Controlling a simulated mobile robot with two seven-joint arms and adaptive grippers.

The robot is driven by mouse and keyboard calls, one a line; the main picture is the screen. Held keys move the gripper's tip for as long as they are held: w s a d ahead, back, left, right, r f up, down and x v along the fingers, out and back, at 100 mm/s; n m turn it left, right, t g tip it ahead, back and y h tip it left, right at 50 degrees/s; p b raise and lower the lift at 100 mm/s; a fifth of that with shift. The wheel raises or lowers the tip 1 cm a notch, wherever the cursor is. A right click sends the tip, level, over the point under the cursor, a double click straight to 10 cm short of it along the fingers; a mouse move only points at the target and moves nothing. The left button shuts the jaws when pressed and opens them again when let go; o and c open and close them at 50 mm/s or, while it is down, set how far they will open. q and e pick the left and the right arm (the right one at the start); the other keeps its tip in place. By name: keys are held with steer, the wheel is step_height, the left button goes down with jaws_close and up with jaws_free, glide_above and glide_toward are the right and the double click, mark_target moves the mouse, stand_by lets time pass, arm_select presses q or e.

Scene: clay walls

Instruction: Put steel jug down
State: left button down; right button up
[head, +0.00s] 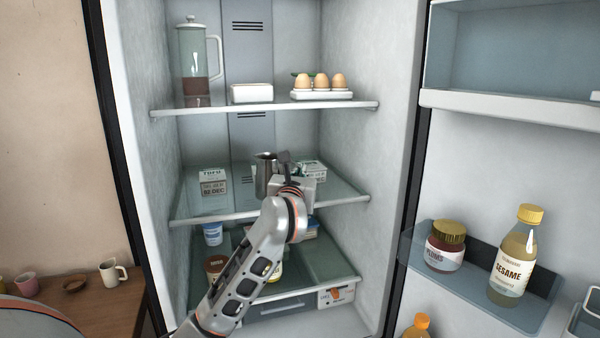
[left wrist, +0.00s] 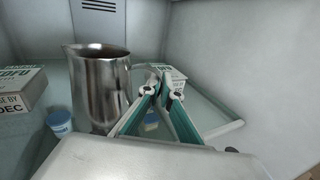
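The steel jug (head: 264,173) is a grey metal jug standing upright at the middle glass shelf of the fridge. In the left wrist view it shows large and shiny (left wrist: 98,88), its handle side toward my gripper. My left gripper (head: 284,162) is at the right of the jug. In the left wrist view its two fingertips (left wrist: 161,84) are close together with the handle between them. The jug's base is partly hidden, so I cannot tell for sure whether it touches the shelf. My right gripper is not in view.
On the middle shelf (head: 340,200), a tofu box (head: 213,182) stands left of the jug and another (head: 313,169) behind my gripper at the right. The upper shelf holds a glass pitcher (head: 194,65), a white dish (head: 251,93) and eggs (head: 321,82). The open door is at the right.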

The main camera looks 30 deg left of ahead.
arm_select(q)
steer(key=c, duration=2.3)
jaws_free()
